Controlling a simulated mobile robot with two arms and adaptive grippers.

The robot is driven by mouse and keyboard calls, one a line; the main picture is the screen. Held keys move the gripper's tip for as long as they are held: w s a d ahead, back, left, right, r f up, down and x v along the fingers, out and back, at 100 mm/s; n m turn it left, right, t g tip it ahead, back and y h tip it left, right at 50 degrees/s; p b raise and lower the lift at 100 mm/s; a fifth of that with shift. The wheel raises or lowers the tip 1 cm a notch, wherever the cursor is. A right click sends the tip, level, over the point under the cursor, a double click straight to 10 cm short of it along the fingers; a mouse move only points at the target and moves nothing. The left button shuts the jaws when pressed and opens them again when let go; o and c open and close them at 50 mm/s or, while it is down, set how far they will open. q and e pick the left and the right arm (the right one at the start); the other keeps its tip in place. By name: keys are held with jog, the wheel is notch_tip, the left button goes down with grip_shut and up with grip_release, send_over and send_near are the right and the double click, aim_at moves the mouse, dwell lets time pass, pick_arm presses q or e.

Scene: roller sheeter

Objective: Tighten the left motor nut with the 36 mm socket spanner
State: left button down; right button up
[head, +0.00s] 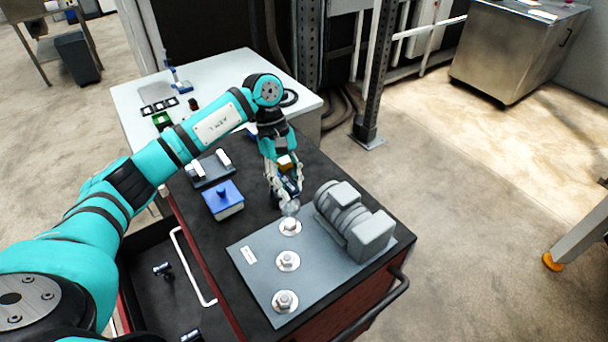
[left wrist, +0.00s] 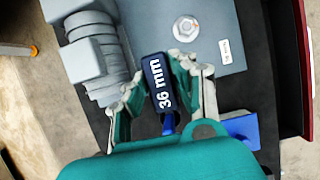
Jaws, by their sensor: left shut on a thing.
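My left gripper (head: 284,187) is shut on the 36 mm socket spanner, whose dark handle (left wrist: 158,83) shows the "36 mm" label between the fingers in the left wrist view. In the head view the spanner's shiny lower end (head: 291,208) is just above or at the farthest nut (head: 290,226) on the grey plate (head: 258,283); I cannot tell whether they touch. A middle nut (head: 287,260) and a nearest nut (head: 285,299) stand in line with it, each on a round washer. One nut (left wrist: 186,28) shows in the left wrist view. My right gripper is not in view.
A grey motor (head: 354,220) stands on the plate, close right of the gripper. A blue block (head: 223,200) and a dark tray (head: 210,168) lie to the left on the cart. An open drawer (head: 160,300) holds tools. A white table (head: 135,95) stands behind.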

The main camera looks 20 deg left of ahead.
pick_arm(q)
jog(key=shift+s+f+b, duration=0.1)
jog(key=shift+f+b, duration=0.35)
jog(key=shift+f, duration=0.6)
notch_tip(320, 180, down, 2)
jog(key=shift+f+b, duration=0.25)
jog(key=shift+b, duration=0.95)
jog(key=shift+r, duration=0.1)
